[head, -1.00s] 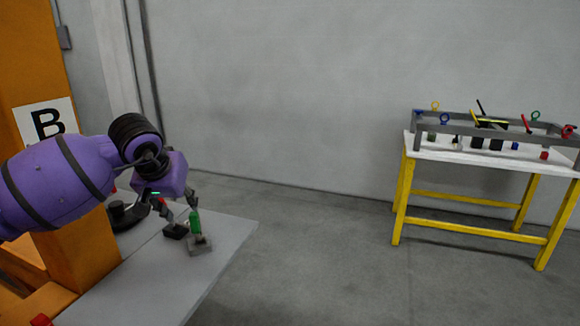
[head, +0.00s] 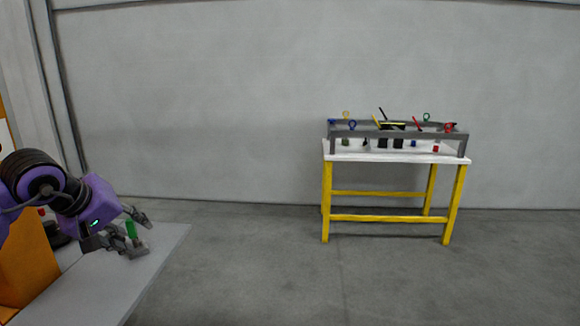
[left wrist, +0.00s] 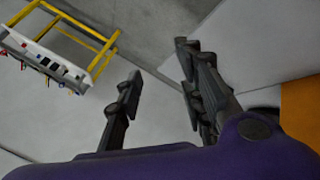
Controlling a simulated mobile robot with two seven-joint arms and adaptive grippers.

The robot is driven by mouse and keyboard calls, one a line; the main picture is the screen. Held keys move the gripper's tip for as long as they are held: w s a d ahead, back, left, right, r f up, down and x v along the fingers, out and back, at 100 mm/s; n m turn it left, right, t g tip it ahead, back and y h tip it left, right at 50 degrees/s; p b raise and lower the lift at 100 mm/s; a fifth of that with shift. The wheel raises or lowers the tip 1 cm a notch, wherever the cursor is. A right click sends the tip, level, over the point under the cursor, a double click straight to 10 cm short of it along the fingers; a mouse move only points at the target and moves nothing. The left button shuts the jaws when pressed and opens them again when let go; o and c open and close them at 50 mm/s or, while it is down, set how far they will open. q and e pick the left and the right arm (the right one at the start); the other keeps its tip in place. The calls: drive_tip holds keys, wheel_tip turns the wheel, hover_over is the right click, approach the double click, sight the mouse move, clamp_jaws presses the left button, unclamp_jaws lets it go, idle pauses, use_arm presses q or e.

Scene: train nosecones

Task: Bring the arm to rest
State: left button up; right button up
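My left gripper (head: 133,236) is at the lower left in the head view, just above the grey table (head: 160,258). Its two dark fingers are spread. In the left wrist view, the gripper (left wrist: 160,63) has a wide gap between its fingers, with nothing held there. A small green piece (head: 131,230) shows by the fingers in the head view, with a grey block (head: 136,249) under it. I cannot tell whether the gripper touches either. The green piece does not show in the left wrist view. My right gripper is not in view.
A white-topped bench with yellow legs (head: 326,195) stands by the back wall. On it is a grey frame (head: 462,144) with coloured tools and small blocks. It also shows in the left wrist view (left wrist: 45,65). An orange structure (head: 25,262) is at left. The middle floor is clear.

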use_arm(q)
drive_tip(key=s+d+n+t+h+p, duration=0.1)
drive_tip(key=s+d+n+t+h, duration=0.1)
drive_tip(key=d+n+h, duration=1.3)
drive_tip(key=s+a+f+m+t+y+p, duration=0.15)
drive_tip(key=s+f+m+y, duration=0.3)
drive_tip(key=f+m, duration=0.55)
drive_tip(key=s+a+f+m+t+y+p, duration=0.15)
drive_tip(key=s+f+m+y, duration=0.45)
drive_tip(key=m, duration=0.6)
drive_tip(key=s+a+f+m+t+y+p, duration=0.1)
drive_tip(key=s+f+m+t+y, duration=0.2)
drive_tip(key=f+m, duration=0.75)
drive_tip(key=s+d+f+n+g+y+p, duration=0.1)
drive_tip(key=s+f+n+g, duration=0.2)
drive_tip(key=s+f, duration=0.4)
drive_tip(key=s+d+f+n+g+y+p, duration=0.1)
drive_tip(key=s+f+n+g, duration=0.3)
drive_tip(key=s, duration=1.6)
wheel_tip(320, 180, down, 3)
drive_tip(key=shift+d+r+n+y, duration=0.15)
drive_tip(key=shift+d+n+y, duration=0.2)
drive_tip(key=shift+d+n, duration=0.6)
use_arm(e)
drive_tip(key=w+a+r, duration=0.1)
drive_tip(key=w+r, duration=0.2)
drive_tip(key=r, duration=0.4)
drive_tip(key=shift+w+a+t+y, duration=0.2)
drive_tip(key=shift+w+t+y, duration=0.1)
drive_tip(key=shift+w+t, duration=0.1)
